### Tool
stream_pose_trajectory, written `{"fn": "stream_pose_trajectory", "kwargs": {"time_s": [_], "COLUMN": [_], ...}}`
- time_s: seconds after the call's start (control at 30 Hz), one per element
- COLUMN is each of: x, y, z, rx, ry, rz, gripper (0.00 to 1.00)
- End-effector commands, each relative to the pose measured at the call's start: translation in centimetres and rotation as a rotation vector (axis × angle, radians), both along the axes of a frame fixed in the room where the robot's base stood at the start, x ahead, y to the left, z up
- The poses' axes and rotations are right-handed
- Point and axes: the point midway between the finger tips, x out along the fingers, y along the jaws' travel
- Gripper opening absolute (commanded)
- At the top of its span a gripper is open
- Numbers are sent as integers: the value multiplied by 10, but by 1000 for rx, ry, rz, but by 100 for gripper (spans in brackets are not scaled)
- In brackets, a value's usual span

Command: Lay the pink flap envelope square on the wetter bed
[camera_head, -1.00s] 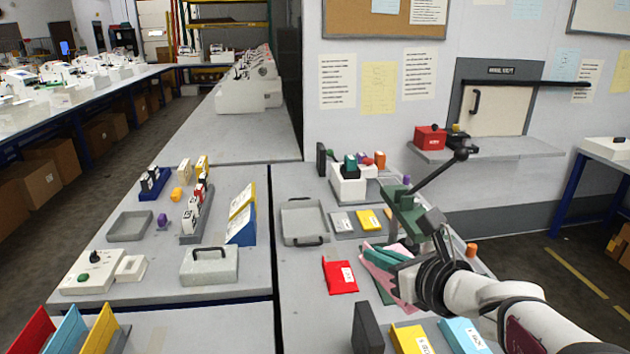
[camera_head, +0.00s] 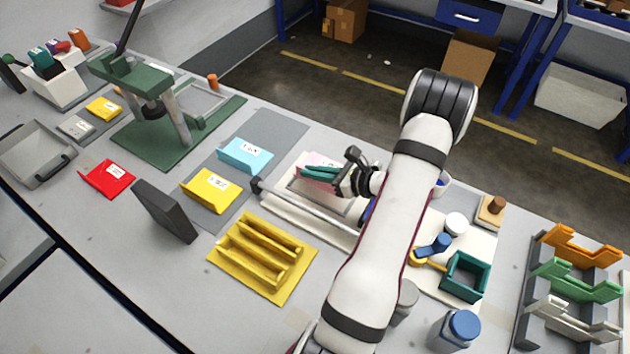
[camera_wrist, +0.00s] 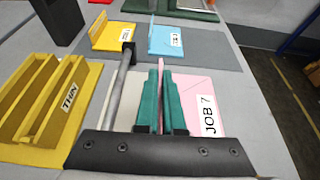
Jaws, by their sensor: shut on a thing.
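The pink flap envelope (camera_wrist: 201,98), labelled JOB 7, shows large in the wrist view. Only a pink part of it (camera_head: 318,160) shows in the head view. My gripper (camera_wrist: 163,98) is shut on it, with the teal jaws on either side of its upright pink flap. The envelope and my arm hide much of the bed. I cannot tell whether the envelope touches it.
Blue (camera_head: 245,155) and yellow (camera_head: 211,188) envelopes lie on a grey mat left of the bed. A yellow slotted rack (camera_head: 263,255) sits in front. A teal square holder (camera_head: 464,277) and a blue-lidded jar (camera_head: 456,330) stand at right. A green press (camera_head: 158,110) stands at left.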

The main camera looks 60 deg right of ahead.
Motion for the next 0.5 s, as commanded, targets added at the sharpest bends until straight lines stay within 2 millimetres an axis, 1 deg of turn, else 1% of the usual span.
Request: {"fn": "stream_pose_trajectory", "kwargs": {"time_s": [0.03,0.1,0.2,0.5], "x": [0,0,0,0], "y": [1,1,1,1], "z": [-12,-28,-41,-43], "rx": [7,5,2,1], "ry": [1,1,1,1], "rz": [0,0,0,1], "gripper": [0,0,0,0]}}
